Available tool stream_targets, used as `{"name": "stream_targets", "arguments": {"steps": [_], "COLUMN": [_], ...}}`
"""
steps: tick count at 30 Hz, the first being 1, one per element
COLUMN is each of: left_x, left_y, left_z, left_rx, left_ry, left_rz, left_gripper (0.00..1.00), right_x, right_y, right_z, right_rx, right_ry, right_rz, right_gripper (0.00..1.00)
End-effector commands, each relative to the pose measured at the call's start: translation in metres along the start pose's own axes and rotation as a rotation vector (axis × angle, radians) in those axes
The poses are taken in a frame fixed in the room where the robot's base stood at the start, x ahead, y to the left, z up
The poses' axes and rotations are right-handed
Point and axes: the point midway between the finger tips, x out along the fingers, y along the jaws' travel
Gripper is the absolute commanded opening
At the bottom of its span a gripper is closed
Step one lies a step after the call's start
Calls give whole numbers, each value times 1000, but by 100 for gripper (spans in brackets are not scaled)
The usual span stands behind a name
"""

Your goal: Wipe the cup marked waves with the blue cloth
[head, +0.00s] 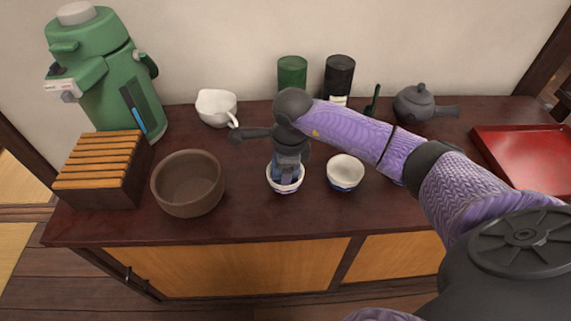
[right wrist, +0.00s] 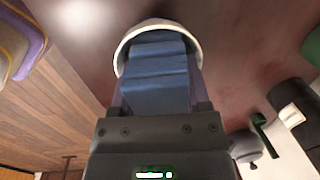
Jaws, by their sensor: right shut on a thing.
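My right gripper (head: 288,174) points down into a small white cup (head: 286,189) near the front middle of the cabinet top. In the right wrist view, it is shut on the folded blue cloth (right wrist: 158,75), whose far end reaches inside the cup's white rim (right wrist: 124,47). In the head view, only a little blue shows around the fingers. A second white cup (head: 345,170) with a blue lower part stands to the right, and my right arm partly hides something blue and white beyond it. I cannot read which cup bears waves. My left gripper is out of view.
A brown bowl (head: 188,184) and a slatted wooden box (head: 98,165) stand left, by a green dispenser (head: 105,75). A white pouring vessel (head: 216,107), green canister (head: 292,74), black canister (head: 339,78) and grey teapot (head: 414,101) line the back. A red tray (head: 520,150) lies right.

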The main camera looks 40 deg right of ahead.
Motion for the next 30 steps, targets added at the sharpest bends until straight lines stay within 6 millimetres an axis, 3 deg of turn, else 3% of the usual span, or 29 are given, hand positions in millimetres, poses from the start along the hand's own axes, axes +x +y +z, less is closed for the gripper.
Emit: {"name": "stream_targets", "arguments": {"steps": [26, 30], "left_x": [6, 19], "left_y": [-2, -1], "left_z": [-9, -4], "left_rx": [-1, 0], "left_ry": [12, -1], "left_rz": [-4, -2], "left_gripper": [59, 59], "right_x": [8, 12], "right_y": [1, 0], "right_z": [-1, -3], "right_rx": [-4, -213], "right_ry": [0, -19], "right_rz": [0, 11], "right_gripper": [14, 14]}}
